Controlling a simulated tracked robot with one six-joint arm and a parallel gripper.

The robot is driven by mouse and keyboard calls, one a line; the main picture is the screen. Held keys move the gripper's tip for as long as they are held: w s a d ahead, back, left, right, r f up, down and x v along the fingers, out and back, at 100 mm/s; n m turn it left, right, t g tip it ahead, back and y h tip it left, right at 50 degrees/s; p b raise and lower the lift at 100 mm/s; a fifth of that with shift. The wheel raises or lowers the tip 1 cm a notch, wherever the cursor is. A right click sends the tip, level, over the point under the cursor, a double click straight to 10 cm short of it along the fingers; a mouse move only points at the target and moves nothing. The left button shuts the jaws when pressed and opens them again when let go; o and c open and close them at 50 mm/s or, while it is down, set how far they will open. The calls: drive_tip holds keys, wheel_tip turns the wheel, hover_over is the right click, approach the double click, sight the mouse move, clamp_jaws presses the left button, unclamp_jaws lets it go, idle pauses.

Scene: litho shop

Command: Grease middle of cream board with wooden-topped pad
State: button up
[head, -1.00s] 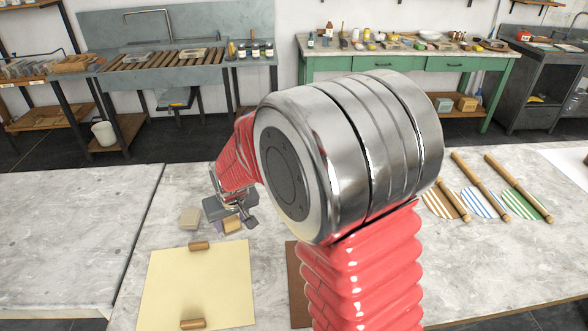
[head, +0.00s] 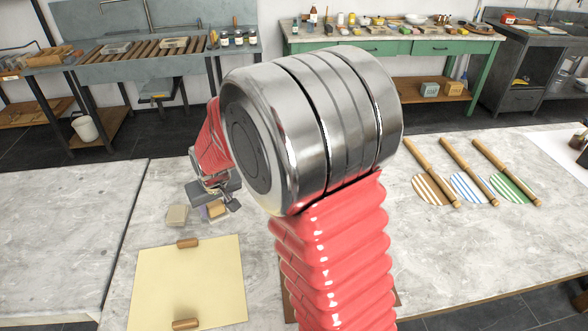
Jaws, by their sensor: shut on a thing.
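The cream board (head: 187,285) lies flat on the grey worktop at lower left. A wooden bar sits at its far edge (head: 187,243) and another near its near edge (head: 186,323). My gripper (head: 216,199) is just beyond the board's far right corner, shut on the wooden-topped pad (head: 217,210). The pad shows a tan wooden block with a purplish part at its left. It is partly hidden by the gripper, and I cannot tell whether it touches the worktop. The middle of the board is bare.
A brown board (head: 288,306) is mostly hidden behind my arm. Three wooden rollers (head: 432,173) lie with striped discs (head: 431,189) at right. The worktop between is clear.

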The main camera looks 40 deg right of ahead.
drive_tip(key=s+d+r+m+h, duration=0.1)
drive_tip(key=d+m, duration=0.3)
drive_tip(key=d, duration=2)
drive_tip(key=shift+s+d+r+h, duration=0.3)
drive_tip(key=shift+s+d+r, duration=0.15)
drive_tip(key=shift+r, duration=0.1)
drive_tip(key=shift+f, duration=0.1)
drive_tip(key=shift+f, duration=2.95)
drive_tip(key=shift+a+f, duration=0.1)
drive_tip(key=shift+f, duration=0.45)
wheel_tip(320, 180, up, 7)
drive_tip(key=shift+w+r, duration=0.1)
drive_tip(key=shift+w, duration=0.05)
idle(0.6)
